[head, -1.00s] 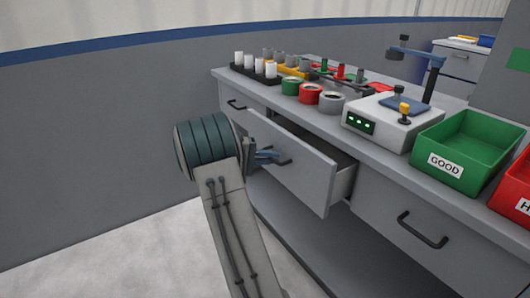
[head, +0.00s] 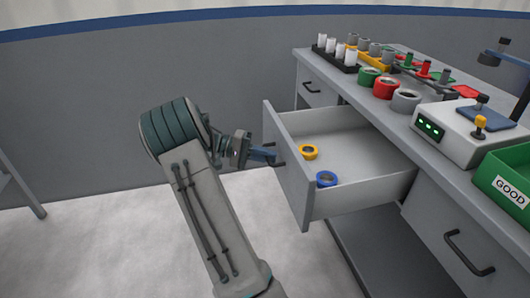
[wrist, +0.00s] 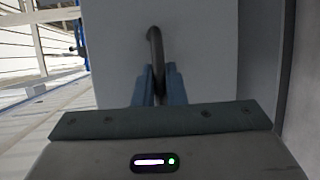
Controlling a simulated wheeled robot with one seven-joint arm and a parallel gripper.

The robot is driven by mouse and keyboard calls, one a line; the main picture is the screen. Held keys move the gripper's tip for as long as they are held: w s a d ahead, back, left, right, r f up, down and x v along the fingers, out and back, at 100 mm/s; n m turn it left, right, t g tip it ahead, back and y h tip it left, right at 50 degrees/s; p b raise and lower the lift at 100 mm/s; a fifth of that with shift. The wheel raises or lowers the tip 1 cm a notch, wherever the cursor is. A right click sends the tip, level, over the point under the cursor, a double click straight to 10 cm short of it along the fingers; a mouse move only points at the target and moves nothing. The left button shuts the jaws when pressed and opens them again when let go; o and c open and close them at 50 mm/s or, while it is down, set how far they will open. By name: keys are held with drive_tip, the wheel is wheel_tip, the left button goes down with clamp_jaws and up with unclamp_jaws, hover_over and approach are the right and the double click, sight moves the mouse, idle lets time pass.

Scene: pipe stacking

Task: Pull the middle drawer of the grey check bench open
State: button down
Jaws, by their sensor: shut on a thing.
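The grey check bench (head: 400,141) stands at the right in the head view. Its middle drawer (head: 365,150) is pulled well out, and its inside shows. A yellow ring (head: 309,152) and a blue ring (head: 327,179) lie in it near the front panel. My gripper (head: 270,155) is at the front panel, shut on the drawer's dark handle. In the wrist view the handle (wrist: 155,50) runs between the two blue fingers (wrist: 159,84), against the pale drawer front (wrist: 205,45). The fingers hide part of the handle.
The left drawer (head: 315,88) and right drawer (head: 460,240) are shut. On the bench top are a dark rack with white pieces (head: 335,50), coloured rings (head: 384,87), a tester with green lights (head: 455,125) and a green GOOD bin (head: 507,175).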

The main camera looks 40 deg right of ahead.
drive_tip(key=shift+w+a, duration=0.1)
drive_tip(key=shift+a, duration=0.15)
drive_tip(key=c, duration=1.5)
unclamp_jaws()
drive_tip(key=p+v, duration=0.3)
drive_tip(key=v, duration=1.1)
